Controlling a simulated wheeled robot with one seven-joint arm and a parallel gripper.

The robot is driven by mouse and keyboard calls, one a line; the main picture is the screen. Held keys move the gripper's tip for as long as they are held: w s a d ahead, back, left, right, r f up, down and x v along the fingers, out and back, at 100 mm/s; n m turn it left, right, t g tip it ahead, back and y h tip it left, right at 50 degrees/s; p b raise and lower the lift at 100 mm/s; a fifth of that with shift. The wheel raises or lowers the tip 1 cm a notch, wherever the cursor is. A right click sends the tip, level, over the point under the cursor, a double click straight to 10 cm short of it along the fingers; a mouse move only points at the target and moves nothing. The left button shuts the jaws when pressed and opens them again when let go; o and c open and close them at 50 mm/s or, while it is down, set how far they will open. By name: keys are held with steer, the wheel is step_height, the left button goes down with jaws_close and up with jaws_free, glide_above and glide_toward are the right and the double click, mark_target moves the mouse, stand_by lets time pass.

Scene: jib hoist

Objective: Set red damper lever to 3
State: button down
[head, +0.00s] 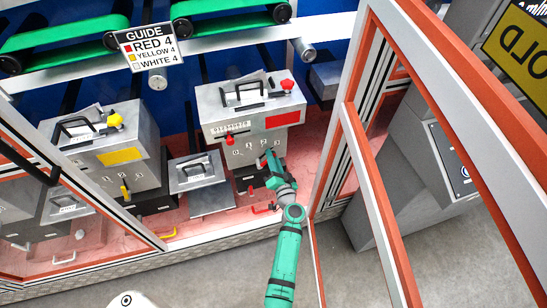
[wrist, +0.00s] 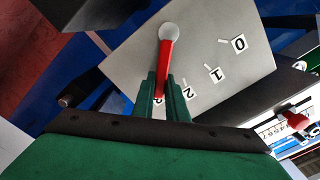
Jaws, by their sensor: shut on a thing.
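The red damper lever (wrist: 167,62) shows in the wrist view, hung from a round pale pivot on a grey panel (wrist: 125,65). My gripper (wrist: 163,92) is shut on its lower part, with a green finger on each side. White labels 0, 1 and 2 run in an arc to the right of the lever. Another label lies behind the fingers, mostly hidden, near the lever's end. In the head view my gripper (head: 268,162) is at the front of the grey unit with the red plate (head: 283,119), and it hides the lever there.
A similar unit with a yellow plate (head: 121,156) stands to the left, with a smaller grey box (head: 196,172) between. A guide sign (head: 149,45) reads red 4, yellow 4, white 4. An orange-edged frame (head: 352,130) stands close on the right of my arm.

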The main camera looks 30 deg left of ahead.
steer(key=c, duration=1.8)
jaws_free()
steer(key=shift+o, duration=0.2)
steer(key=shift+d, duration=0.1)
steer(key=v, duration=1)
steer(key=shift+s+d, duration=0.25)
steer(key=shift+s, duration=0.05)
steer(key=shift+f, duration=0.1)
steer(key=s+d+f+m+h, duration=0.1)
steer(key=s+d+f+h, duration=0.15)
steer(key=s+d, duration=0.4)
steer(key=s+d+f+m+t+h, duration=0.1)
steer(key=s+d+f+h, duration=0.1)
steer(key=s+d+h, duration=0.4)
steer(key=s+d+f+m+h, duration=0.1)
steer(key=s+d+f, duration=0.1)
steer(key=s+d, duration=0.35)
steer(key=s+d+r+n+t+h, duration=0.1)
steer(key=s+d+r+h, duration=0.1)
steer(key=s+r, duration=0.6)
steer(key=s+d+r+n+t+h, duration=0.1)
steer(key=s+d+r+h, duration=0.1)
steer(key=s+d+r, duration=0.3)
steer(key=s+r, duration=0.3)
steer(key=r, duration=0.2)
steer(key=shift+d+r+n, duration=0.2)
steer(key=shift+r+n, duration=0.1)
